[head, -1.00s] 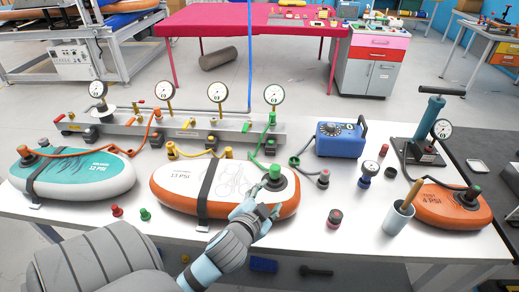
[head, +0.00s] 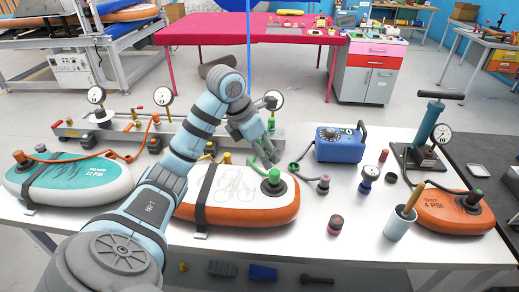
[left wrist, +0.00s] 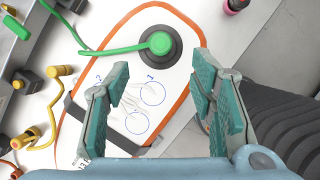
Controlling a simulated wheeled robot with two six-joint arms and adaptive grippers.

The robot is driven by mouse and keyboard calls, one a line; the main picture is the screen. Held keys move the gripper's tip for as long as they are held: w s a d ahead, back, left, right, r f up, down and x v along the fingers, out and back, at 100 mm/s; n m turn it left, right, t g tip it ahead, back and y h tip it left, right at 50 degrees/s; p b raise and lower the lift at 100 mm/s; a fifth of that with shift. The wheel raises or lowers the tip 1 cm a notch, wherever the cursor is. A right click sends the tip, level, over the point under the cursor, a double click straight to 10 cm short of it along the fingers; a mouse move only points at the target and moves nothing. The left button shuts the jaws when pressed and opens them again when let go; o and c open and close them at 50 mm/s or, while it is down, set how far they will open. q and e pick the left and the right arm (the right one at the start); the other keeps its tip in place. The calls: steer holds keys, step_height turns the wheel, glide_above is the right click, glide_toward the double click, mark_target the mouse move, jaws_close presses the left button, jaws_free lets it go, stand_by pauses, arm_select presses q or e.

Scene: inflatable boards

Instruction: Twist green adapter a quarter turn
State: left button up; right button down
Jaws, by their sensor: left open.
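The green adapter (head: 274,176) sits on the dark round valve of the white and orange middle board (head: 215,190). In the left wrist view the green adapter (left wrist: 160,43) caps the dark valve (left wrist: 158,50), and a green hose (left wrist: 100,47) runs from it to the left. My left gripper (head: 266,153) is open and empty above and behind the valve. In the left wrist view its two teal-padded fingers (left wrist: 162,78) stand wide apart, with the adapter beyond them and between their lines. The forearm hides part of the board and manifold. My right gripper is not in view.
A teal board (head: 75,180) lies left and an orange board (head: 455,212) right. A blue box (head: 340,145), a pump (head: 428,125) and a cup with a stick (head: 399,223) stand right of the valve. The table front near the cup's left is mostly clear.

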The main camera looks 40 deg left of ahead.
mark_target(273, 172)
arm_select(q)
steer(key=b+x, duration=0.1)
steer(key=x, duration=0.9)
steer(key=shift+w+f, duration=0.2)
steer(key=shift+f, duration=0.05)
steer(key=shift+w+d+f, duration=0.15)
steer(key=shift+d+f, duration=0.05)
steer(key=shift+f, duration=0.2)
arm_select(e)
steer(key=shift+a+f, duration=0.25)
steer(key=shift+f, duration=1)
